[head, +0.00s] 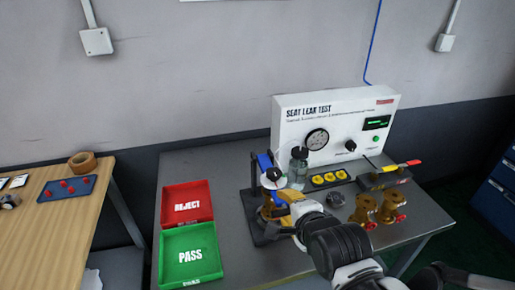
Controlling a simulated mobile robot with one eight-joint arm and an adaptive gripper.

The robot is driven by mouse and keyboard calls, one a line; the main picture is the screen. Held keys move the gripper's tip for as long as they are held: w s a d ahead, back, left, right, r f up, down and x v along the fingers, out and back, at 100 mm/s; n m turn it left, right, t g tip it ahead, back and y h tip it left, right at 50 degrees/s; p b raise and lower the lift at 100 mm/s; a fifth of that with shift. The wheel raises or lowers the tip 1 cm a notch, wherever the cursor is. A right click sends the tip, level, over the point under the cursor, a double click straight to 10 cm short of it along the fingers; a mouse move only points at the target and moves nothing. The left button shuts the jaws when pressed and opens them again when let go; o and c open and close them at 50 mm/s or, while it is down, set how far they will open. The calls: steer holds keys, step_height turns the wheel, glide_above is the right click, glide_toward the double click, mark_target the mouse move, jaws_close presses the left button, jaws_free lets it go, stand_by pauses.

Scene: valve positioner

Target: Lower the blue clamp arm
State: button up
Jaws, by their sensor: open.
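The blue clamp arm (264,161) shows as a short blue piece standing raised at the top of a dark clamp fixture (252,212). A brass valve body (268,205) is in the fixture, partly covered. My gripper (285,197) is open at the right side of the fixture, below and to the right of the blue arm. Its fingers are small and partly hidden, so I cannot tell whether they touch anything. A white round part (272,178) sits just below the blue arm.
A seat leak test panel (335,125) stands behind, with a clear bottle (298,168) in front. Red reject (187,203) and green pass (190,252) trays lie left. Brass valves (365,210) and a black block with a red-yellow handle (385,178) stand right.

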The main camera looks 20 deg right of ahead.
steer(key=shift+r, duration=3.85)
